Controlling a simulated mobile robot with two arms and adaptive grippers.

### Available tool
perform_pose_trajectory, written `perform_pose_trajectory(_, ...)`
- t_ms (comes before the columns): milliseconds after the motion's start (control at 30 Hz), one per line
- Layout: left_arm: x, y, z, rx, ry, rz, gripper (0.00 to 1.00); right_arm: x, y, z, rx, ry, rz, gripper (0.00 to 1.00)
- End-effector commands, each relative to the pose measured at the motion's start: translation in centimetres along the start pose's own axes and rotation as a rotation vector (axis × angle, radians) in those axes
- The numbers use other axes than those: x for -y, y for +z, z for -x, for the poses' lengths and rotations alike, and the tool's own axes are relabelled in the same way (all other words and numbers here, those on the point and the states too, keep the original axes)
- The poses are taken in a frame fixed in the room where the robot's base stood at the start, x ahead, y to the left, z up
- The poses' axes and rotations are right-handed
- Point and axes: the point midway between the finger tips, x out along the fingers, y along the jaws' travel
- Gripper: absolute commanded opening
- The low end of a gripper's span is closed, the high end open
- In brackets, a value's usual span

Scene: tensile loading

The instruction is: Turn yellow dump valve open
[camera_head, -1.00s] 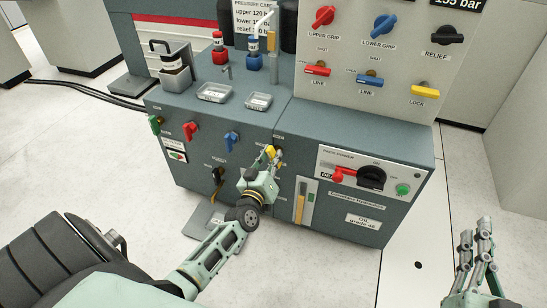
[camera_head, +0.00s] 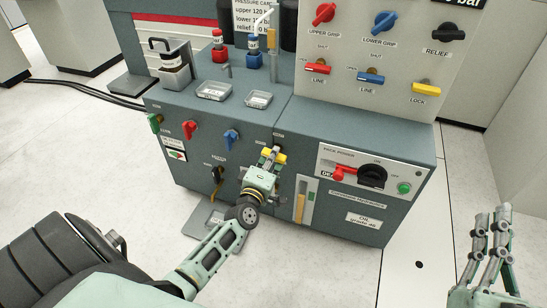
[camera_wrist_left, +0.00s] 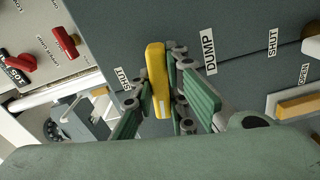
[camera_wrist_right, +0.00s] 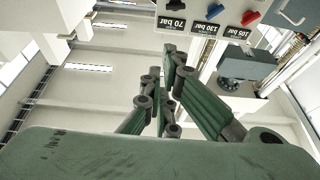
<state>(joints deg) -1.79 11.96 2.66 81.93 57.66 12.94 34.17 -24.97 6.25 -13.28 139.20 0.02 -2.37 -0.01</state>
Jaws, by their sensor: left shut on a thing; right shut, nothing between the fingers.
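The yellow dump valve handle (camera_head: 281,157) is on the front of the grey cabinet, partly hidden by my left gripper (camera_head: 272,156). In the left wrist view the yellow handle (camera_wrist_left: 157,82) stands between the fingers of my left gripper (camera_wrist_left: 160,90), which is shut on it. My right gripper (camera_head: 492,218) is shut and empty, held out in the air at the lower right. It also shows in the right wrist view (camera_wrist_right: 163,85).
Green (camera_head: 155,122), red (camera_head: 190,129) and blue (camera_head: 232,138) valves are on the cabinet front, left of the dump valve. To its right are the oil gauge (camera_head: 305,200) and the pack power panel (camera_head: 372,176).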

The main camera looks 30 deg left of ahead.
Motion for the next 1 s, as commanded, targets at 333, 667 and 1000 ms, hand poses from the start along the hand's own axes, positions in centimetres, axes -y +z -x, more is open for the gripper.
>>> perform_pose_trajectory(333,0.1,0.0,0.1,-0.001,-0.002,0.168,0.0,0.2,-1.9,0.1,-0.102,-0.004,-0.005,0.0)
perform_pose_trajectory(667,0.1,-0.1,0.1,-0.001,-0.002,0.211,0.0,0.3,-2.5,0.1,-0.128,-0.005,-0.006,0.0)
perform_pose_trajectory(1000,0.1,-0.1,0.1,-0.002,-0.002,0.213,0.17,0.3,-2.5,0.1,-0.127,-0.005,-0.007,0.0)
